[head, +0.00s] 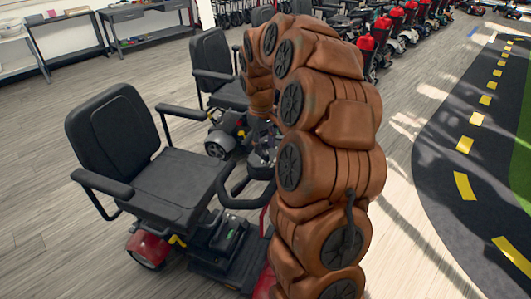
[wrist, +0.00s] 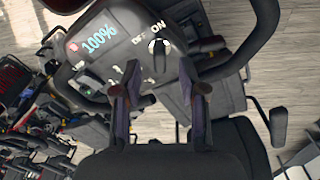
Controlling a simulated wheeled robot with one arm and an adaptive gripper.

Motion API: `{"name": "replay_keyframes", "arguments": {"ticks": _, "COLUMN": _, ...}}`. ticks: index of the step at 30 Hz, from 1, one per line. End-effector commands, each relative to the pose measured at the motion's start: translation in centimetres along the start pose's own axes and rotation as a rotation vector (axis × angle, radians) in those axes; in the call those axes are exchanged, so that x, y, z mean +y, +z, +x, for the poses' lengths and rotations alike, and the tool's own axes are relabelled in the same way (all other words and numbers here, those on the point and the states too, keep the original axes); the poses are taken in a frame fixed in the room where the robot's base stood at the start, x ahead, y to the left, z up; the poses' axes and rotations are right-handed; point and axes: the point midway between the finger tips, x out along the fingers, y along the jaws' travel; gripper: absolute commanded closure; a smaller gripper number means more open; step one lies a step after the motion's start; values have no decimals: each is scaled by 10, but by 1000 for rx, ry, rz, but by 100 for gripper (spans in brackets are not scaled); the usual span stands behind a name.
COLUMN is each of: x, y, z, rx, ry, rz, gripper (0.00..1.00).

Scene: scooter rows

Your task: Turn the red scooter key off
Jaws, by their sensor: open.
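The red scooter (head: 148,248) with a black seat stands at left centre in the head view, with its handlebar (head: 243,190) partly behind my arm. In the wrist view its dark console (wrist: 118,32) shows a lit 100% display and OFF and ON labels. The key (wrist: 159,46) is a small silver and black piece just below the ON label; its exact angle is hard to tell. My gripper (wrist: 163,90) is open and empty, its two fingers apart on either side of the key's line, lower in the picture and not touching it.
The handlebar loop (wrist: 262,40) curves around the console's right side. Another black-seated scooter (head: 215,75) stands close behind. A row of scooters with red seat backs (head: 366,42) runs to the back right. Free floor lies at left, and a dark track (head: 440,150) lies at right.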

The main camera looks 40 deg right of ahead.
Motion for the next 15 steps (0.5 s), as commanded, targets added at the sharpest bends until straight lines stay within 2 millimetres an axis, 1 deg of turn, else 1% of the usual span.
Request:
{"name": "replay_keyframes", "arguments": {"ticks": 3, "x": 0, "y": 1, "z": 16, "rx": 0, "ry": -1, "rz": 1, "gripper": 58}}
{"name": "replay_keyframes", "arguments": {"ticks": 9, "x": 0, "y": 0, "z": 36, "rx": 1, "ry": 0, "rz": 1, "gripper": 58}}
{"name": "replay_keyframes", "arguments": {"ticks": 15, "x": 0, "y": 0, "z": 43, "rx": 1, "ry": 0, "rz": 0, "gripper": 58}}
